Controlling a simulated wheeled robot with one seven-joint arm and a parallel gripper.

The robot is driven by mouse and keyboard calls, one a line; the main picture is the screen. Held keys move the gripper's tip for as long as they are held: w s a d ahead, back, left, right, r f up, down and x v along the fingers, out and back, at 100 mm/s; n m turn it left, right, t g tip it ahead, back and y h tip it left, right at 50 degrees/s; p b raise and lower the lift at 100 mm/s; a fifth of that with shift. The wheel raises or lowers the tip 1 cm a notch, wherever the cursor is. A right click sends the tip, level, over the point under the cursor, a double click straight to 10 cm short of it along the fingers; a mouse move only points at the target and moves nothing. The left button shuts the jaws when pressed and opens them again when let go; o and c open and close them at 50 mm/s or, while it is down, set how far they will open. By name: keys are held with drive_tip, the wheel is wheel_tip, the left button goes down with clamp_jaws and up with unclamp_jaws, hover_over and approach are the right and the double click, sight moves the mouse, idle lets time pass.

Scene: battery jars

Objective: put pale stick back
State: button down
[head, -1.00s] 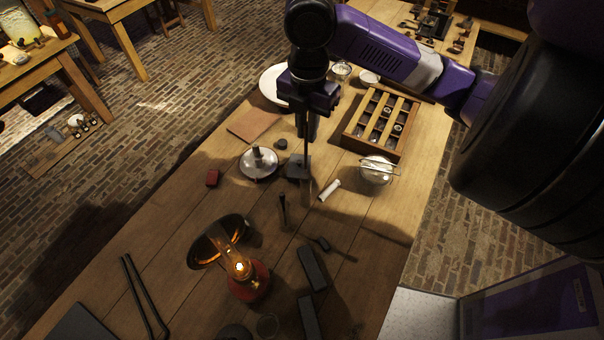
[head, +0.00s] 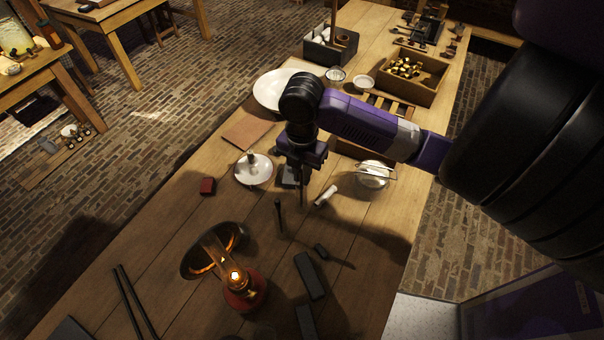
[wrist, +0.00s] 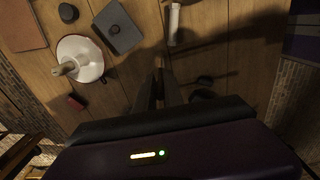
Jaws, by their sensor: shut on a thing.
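My gripper (head: 302,168) is in the middle of the table, over the area by the grey square block (head: 287,178). It is shut on a thin stick (head: 302,197), which hangs down below the fingers; shadow hides its true colour. In the wrist view the fingers (wrist: 160,78) are close together and what they hold is hardly visible. A pale, white stick-like cylinder (head: 326,195) lies on the table just right of the gripper; it also shows in the wrist view (wrist: 174,25). A white dish (head: 253,169) with an upright piece in it stands to the left.
A lit lamp (head: 243,290) with a reflector (head: 214,250) stands in front. A lidded jar (head: 374,174) is to the right, and a wooden rack (head: 390,104) is partly behind my arm. Dark blocks (head: 310,275) lie near the front. A red block (head: 207,186) lies left.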

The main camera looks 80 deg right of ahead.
drive_tip(key=shift+f, duration=0.1)
drive_tip(key=c, duration=1.5)
unclamp_jaws()
drive_tip(key=shift+o, duration=0.2)
wheel_tip(320, 180, up, 12)
drive_tip(key=shift+r+p, duration=0.15)
drive_tip(key=shift+p, duration=0.5)
